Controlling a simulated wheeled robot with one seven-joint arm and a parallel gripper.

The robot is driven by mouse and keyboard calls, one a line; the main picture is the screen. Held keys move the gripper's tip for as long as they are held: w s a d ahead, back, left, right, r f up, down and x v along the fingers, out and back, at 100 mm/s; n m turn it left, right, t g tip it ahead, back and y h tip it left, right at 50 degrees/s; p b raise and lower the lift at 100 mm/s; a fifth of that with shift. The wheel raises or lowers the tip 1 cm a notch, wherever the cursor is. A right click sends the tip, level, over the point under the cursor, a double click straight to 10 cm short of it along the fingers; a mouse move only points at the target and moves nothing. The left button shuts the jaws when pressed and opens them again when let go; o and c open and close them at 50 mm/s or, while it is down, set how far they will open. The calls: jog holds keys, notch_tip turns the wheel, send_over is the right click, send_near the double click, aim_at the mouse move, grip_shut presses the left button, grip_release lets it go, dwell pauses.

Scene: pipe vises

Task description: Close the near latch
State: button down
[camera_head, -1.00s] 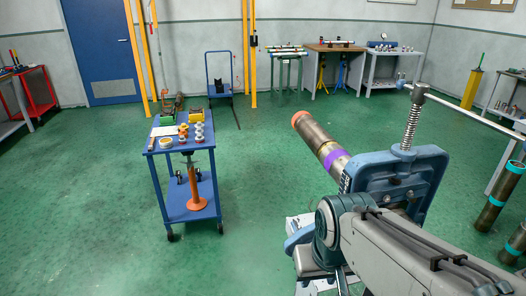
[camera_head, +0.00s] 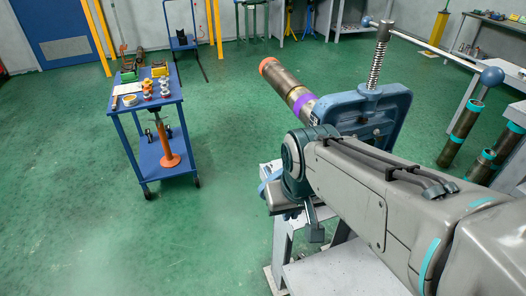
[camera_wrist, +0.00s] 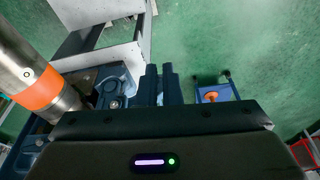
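The blue pipe vise (camera_head: 372,108) stands on a pale stand, with its spring and ball-ended handle bar on top. A steel pipe (camera_head: 285,80) with an orange end and purple band runs through it. In the wrist view an orange-banded pipe (camera_wrist: 40,88) lies at left, beside blue vise parts (camera_wrist: 112,92) with a round bolt. I cannot tell which part is the near latch. My gripper's dark fingers (camera_wrist: 161,82) are close together with nothing visible held, just right of the vise parts. In the head view my arm hides the vise's near lower side.
A blue cart (camera_head: 150,103) with fittings and an orange stand on its lower shelf is at left. Several upright pipes (camera_head: 465,128) with teal bands stand at right. Workbenches line the back and right. Green floor is open between cart and vise.

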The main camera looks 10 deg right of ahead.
jog(key=n+h+b, duration=0.1)
jog(key=h+b, duration=0.1)
jog(key=b, duration=0.1)
send_near(274, 175)
jog(key=shift+t, duration=0.4)
jog(key=shift+s+x, duration=0.15)
jog(key=shift+x, duration=1.35)
jog(key=shift+s+x, duration=0.2)
jog(key=shift+x, duration=1.35)
jog(key=shift+d, duration=0.1)
jog(key=shift+f+b, duration=0.15)
jog(key=shift+b, duration=0.15)
